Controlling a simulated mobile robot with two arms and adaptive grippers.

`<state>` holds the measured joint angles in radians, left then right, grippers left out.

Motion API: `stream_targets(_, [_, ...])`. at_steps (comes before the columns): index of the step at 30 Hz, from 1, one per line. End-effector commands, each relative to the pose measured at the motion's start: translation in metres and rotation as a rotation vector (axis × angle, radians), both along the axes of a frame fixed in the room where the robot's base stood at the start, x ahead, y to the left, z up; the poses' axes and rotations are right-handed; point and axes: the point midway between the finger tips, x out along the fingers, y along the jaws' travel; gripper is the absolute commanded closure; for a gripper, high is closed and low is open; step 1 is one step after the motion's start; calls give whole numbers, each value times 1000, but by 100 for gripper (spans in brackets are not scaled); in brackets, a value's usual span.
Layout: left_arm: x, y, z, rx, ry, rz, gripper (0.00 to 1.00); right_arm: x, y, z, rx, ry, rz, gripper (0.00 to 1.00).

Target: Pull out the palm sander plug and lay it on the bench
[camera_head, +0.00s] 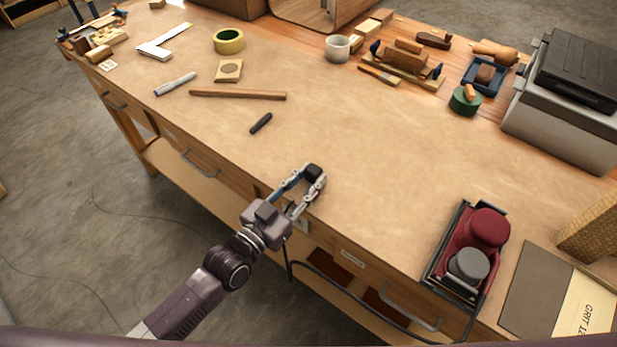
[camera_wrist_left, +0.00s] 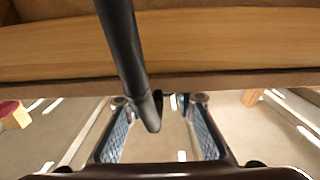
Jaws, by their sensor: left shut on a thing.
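My left gripper (camera_head: 313,176) is at the bench's front edge, its fingers reaching over the top. It is shut on a small black block, which looks like the plug (camera_head: 313,170). Whether the plug touches the bench top (camera_head: 380,165) is unclear. A pale socket plate (camera_head: 302,224) shows on the bench front beside the gripper, partly hidden by it. The black cord (camera_head: 345,291) runs from near the sander to below my gripper. In the left wrist view a dark cord (camera_wrist_left: 124,45) passes between the fingers. The maroon palm sander (camera_head: 487,228) sits in a black tray (camera_head: 432,262). My right gripper is out of view.
The bench top around the gripper is clear. A black marker-like tool (camera_head: 261,123) and a wooden stick (camera_head: 238,95) lie farther back. Drawer handles (camera_head: 200,165) stick out along the front.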

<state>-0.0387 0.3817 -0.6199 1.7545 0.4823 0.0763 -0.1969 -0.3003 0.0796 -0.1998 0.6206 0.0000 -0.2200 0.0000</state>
Motion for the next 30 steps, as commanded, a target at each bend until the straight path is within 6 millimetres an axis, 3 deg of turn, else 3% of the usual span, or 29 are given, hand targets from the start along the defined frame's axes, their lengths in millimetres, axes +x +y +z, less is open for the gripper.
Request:
stream_targets(6, [0, 0, -3, -1, -1, 0, 100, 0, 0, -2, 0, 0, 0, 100])
stream_targets(7, [0, 0, -2, -1, -1, 0, 73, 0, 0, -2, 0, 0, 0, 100])
stream_targets(12, [0, 0, -2, 0, 0, 0, 54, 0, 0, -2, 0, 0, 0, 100])
stream_targets(23, [-4, 3, -4, 1, 2, 0, 54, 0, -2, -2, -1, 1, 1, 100])
stream_targets(30, [-36, 26, -5, 2, 5, 0, 54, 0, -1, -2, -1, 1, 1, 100])
